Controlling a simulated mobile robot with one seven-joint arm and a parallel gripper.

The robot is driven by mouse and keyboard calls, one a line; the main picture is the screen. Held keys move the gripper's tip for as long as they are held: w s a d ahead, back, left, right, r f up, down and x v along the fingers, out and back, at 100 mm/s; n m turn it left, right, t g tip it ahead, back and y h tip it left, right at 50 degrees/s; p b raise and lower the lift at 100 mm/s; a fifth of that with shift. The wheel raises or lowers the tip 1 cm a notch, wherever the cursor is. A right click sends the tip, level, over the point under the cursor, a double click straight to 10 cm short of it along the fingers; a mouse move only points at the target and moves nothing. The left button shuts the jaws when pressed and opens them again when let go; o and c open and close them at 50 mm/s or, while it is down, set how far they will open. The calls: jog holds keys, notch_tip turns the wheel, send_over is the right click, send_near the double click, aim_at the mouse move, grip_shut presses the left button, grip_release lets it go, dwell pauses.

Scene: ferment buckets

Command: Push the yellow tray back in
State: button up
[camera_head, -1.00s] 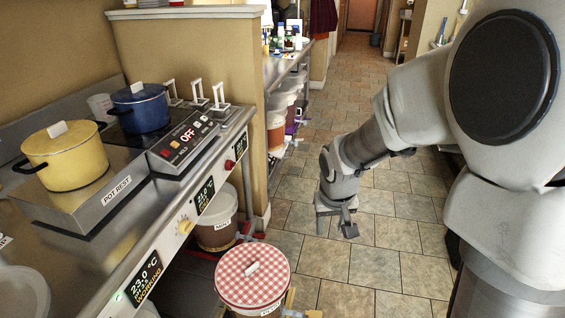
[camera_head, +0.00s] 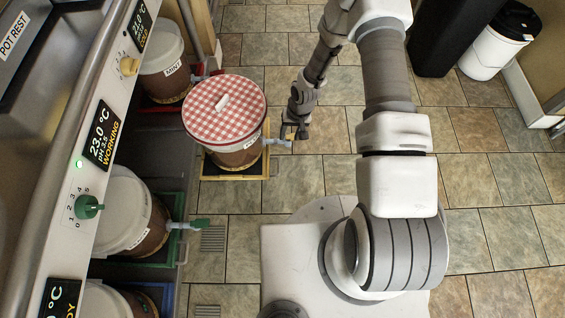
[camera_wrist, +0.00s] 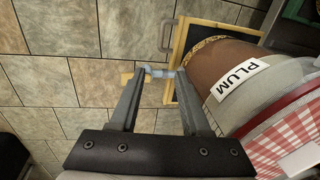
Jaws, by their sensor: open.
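The yellow tray (camera_head: 263,166) is pulled out from under the counter onto the tiled floor. It carries a bucket (camera_head: 240,157) with a red checked lid (camera_head: 224,107), labelled PLUM in the wrist view. A pale tap (camera_head: 278,143) sticks out from the bucket over the tray's outer edge. My gripper (camera_head: 295,131) is open and low, just beyond the tap on the tray's aisle side.
Under the counter stand a MINT bucket (camera_head: 163,62) in a red tray, a bucket with a green tap (camera_head: 128,215) in a green tray (camera_head: 172,257), and one in a blue tray. Green and yellow knobs stick out of the counter front.

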aim_at(279, 165)
jog(key=a+f+b, duration=0.1)
jog(key=f+b, duration=0.1)
jog(key=f, duration=0.4)
jog(key=a+f+b, duration=0.1)
jog(key=f+b, duration=0.1)
jog(key=f, duration=0.5)
jog(key=a+f+b, duration=0.1)
jog(key=f+b, duration=0.1)
jog(key=f, duration=0.5)
jog(key=shift+s+a+b, duration=0.25)
jog(key=shift+s+b, duration=0.15)
jog(key=shift+c, duration=0.4)
grip_shut()
